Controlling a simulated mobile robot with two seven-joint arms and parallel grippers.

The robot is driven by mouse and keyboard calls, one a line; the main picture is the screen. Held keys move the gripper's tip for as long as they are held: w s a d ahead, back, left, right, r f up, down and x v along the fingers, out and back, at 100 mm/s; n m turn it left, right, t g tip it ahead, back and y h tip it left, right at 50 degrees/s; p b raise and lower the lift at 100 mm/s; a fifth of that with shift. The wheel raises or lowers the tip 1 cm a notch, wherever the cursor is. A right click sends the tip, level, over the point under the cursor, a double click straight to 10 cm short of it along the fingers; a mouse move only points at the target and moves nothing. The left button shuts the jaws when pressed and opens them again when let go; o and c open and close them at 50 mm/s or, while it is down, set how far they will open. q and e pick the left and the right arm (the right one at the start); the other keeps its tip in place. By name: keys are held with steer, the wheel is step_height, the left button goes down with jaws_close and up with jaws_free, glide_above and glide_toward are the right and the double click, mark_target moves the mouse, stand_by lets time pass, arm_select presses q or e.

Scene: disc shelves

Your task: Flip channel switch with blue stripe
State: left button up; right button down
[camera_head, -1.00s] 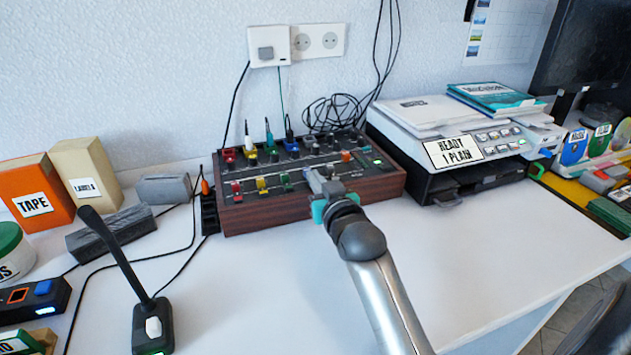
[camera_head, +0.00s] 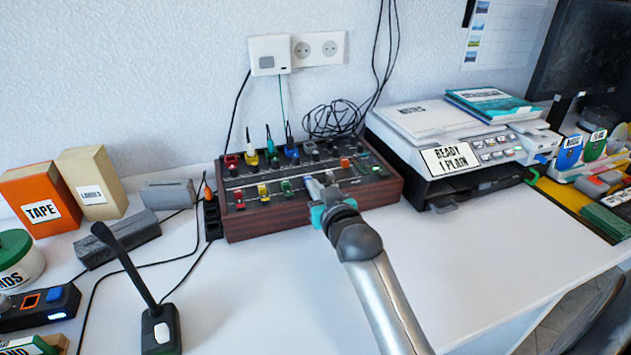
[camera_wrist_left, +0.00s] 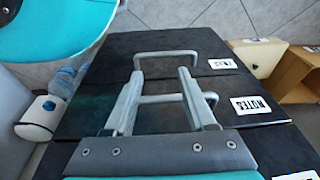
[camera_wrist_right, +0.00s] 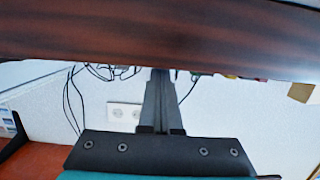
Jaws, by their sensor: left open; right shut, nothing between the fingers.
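The channel mixer (camera_head: 262,222) is a dark panel in a wooden case, standing on the desk against the wall. A front row holds a red switch (camera_head: 239,200), a yellow switch (camera_head: 263,192) and a green switch (camera_head: 287,187). I cannot make out a blue stripe; my right gripper covers the spot just right of the green switch. My right gripper (camera_head: 312,184) is shut and empty at the mixer's front edge, its tips over the panel. Its shut fingers also show in the right wrist view (camera_wrist_right: 160,75). My left gripper (camera_wrist_left: 160,74) is open and empty, away from the mixer.
Coloured plugs (camera_head: 270,150) stand at the mixer's back. A printer (camera_head: 470,175) is close on its right, a black microphone (camera_head: 140,280) in front on its left. The desk front (camera_head: 255,300) is clear. Drawer handles (camera_wrist_left: 168,97) lie around my left fingers.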

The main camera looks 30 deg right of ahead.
steer(key=shift+p, duration=0.65)
steer(key=shift+f, duration=0.1)
arm_select(q)
steer(key=shift+s+a+f, duration=0.25)
steer(key=shift+s+f, duration=0.15)
steer(key=shift+f, duration=0.15)
steer(key=shift+s+a+f, duration=0.2)
steer(key=shift+s+f, duration=0.2)
steer(key=shift+f, duration=0.15)
arm_select(e)
steer(key=shift+s+a, duration=0.15)
steer(key=shift+s, duration=0.45)
arm_select(q)
steer(key=s+a+f+p, duration=0.4)
steer(key=s+a, duration=0.2)
steer(key=s, duration=0.2)
steer(key=shift+s+y+p, duration=0.3)
steer(key=shift+p, duration=0.1)
arm_select(e)
steer(key=r+v, duration=0.1)
steer(key=v, duration=1.3)
